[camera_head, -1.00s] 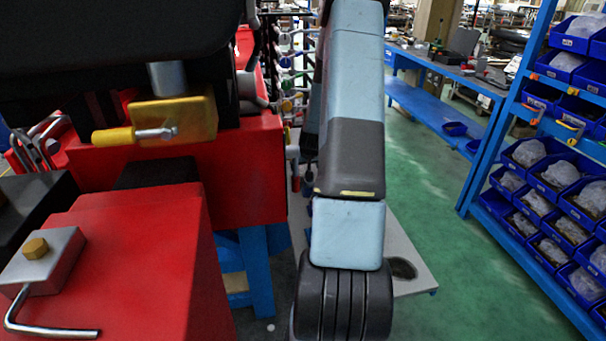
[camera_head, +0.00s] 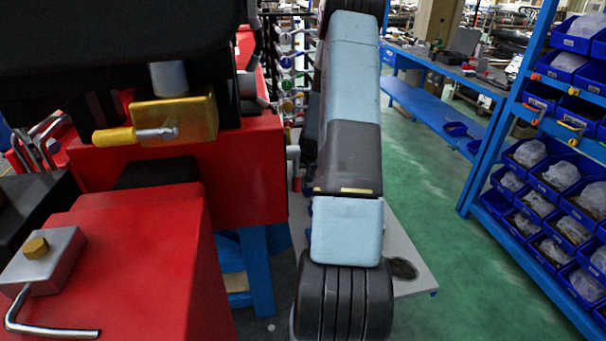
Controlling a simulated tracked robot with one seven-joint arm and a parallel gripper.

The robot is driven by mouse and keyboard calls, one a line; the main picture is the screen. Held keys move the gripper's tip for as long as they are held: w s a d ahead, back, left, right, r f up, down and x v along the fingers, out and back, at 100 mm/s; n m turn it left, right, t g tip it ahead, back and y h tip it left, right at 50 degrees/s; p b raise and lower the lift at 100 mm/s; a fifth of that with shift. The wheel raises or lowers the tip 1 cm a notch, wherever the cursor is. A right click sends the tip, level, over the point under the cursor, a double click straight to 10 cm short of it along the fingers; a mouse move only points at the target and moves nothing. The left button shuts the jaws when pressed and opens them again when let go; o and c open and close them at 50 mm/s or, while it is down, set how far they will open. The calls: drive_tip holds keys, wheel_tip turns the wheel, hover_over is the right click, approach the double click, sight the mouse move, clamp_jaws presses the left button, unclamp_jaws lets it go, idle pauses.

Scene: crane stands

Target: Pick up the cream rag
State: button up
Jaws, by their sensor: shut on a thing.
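The cream rag does not show in the head view. My gripper is also not seen. My arm, with pale blue and dark grey links, rises through the middle of the head view. Its far end is hidden at the top edge, so what the gripper holds cannot be seen.
A blue rack (camera_head: 482,165) of blue bins with bagged parts stands at the right. A blue workbench (camera_head: 440,68) is behind it. A pale low plate (camera_head: 412,283) lies right of my arm. Green floor (camera_head: 435,200) is open between. Red and dark parts fill the left; whose is unclear.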

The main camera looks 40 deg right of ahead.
sight(304, 170)
drive_tip(key=c, duration=0.4)
drive_tip(key=shift+o, duration=0.2)
drive_tip(key=shift+r, duration=0.15)
drive_tip(key=shift+r, duration=0.25)
wheel_tip(304, 170, up, 2)
drive_tip(key=shift+r, duration=0.2)
drive_tip(key=s+a+r, duration=0.6)
drive_tip(key=s+r, duration=0.4)
drive_tip(key=s, duration=0.2)
drive_tip(key=shift+s, duration=0.3)
